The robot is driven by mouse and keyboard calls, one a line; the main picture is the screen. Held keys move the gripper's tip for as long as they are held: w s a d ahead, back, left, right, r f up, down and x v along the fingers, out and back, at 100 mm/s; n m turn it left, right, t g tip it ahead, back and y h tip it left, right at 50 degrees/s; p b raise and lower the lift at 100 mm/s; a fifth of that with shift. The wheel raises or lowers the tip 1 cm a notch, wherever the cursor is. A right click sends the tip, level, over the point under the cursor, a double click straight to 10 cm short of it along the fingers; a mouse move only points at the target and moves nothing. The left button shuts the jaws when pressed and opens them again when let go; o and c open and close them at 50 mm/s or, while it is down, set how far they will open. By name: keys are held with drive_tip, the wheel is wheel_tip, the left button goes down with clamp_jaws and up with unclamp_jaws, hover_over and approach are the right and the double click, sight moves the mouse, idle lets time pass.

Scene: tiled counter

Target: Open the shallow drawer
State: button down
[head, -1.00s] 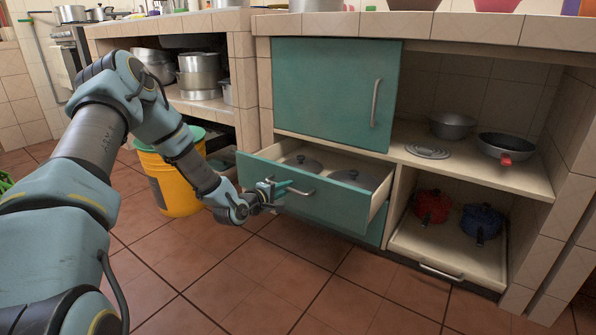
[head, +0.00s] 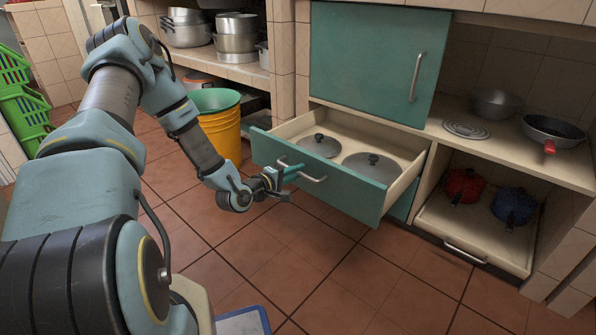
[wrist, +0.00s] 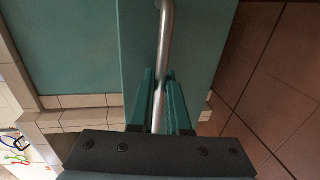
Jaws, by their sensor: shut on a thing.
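The shallow drawer (head: 372,197) has a teal front and stands well pulled out below the teal cupboard door. Two grey lids with dark knobs, a left one (head: 318,149) and a right one (head: 358,168), lie inside it. My gripper (head: 284,176) is at the left part of the drawer's metal bar handle (head: 313,179). In the wrist view, the two teal fingers (wrist: 159,105) are on either side of the handle (wrist: 166,40), shut on it.
A teal cupboard door (head: 372,60) is shut above the drawer. A yellow bucket (head: 222,132) stands left of the drawer. Right are shelves with a pan (head: 552,131), a red pot (head: 464,185) and a blue pot (head: 513,204).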

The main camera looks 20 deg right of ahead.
drive_tip(key=c, duration=0.9)
unclamp_jaws()
drive_tip(key=p+v, duration=0.2)
drive_tip(key=v, duration=0.8)
drive_tip(key=shift+s+a+p, duration=0.2)
drive_tip(key=shift+a+p, duration=0.15)
drive_tip(key=shift+p, duration=0.05)
